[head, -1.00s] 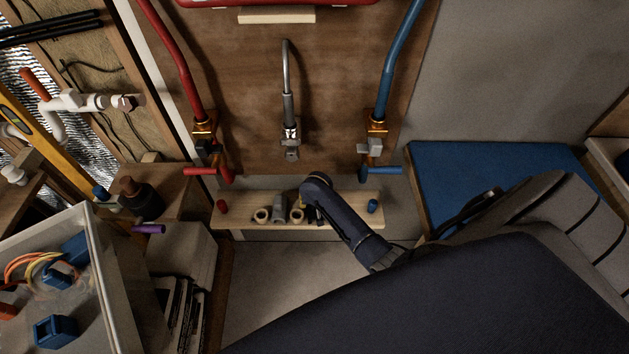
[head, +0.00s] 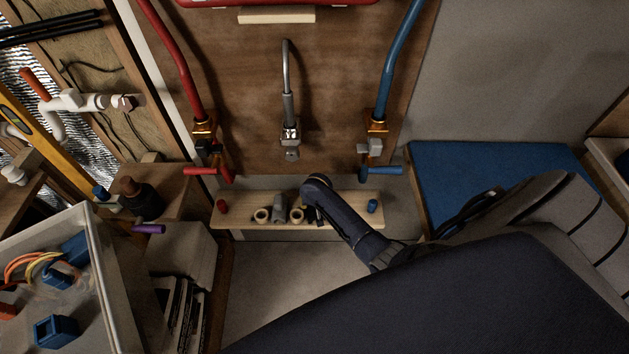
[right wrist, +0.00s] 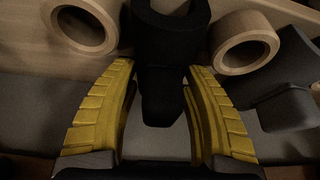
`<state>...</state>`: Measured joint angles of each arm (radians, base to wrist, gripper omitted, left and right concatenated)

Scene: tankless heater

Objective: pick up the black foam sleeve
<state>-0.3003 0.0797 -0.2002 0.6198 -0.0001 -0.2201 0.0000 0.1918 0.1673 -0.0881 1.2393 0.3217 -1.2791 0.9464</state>
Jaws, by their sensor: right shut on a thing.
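A black foam sleeve (right wrist: 168,45) sits in the middle of the right wrist view, its round end with a hole at the top. My right gripper (right wrist: 163,78) has its yellow ribbed fingers on either side of the dark piece and is shut on it. In the head view the right gripper (head: 313,214) is mostly hidden under my dark wrist, at the right part of the wooden shelf (head: 345,212). The sleeve cannot be made out clearly there. My left gripper is not in view.
Two pale rings (right wrist: 245,42) (right wrist: 82,25) flank the sleeve closely. A dark grey piece (right wrist: 285,95) lies right of them. The shelf also bears a red cap (head: 222,206) and a blue cap (head: 373,206). Red (head: 208,171) and blue (head: 381,171) valve handles are just above.

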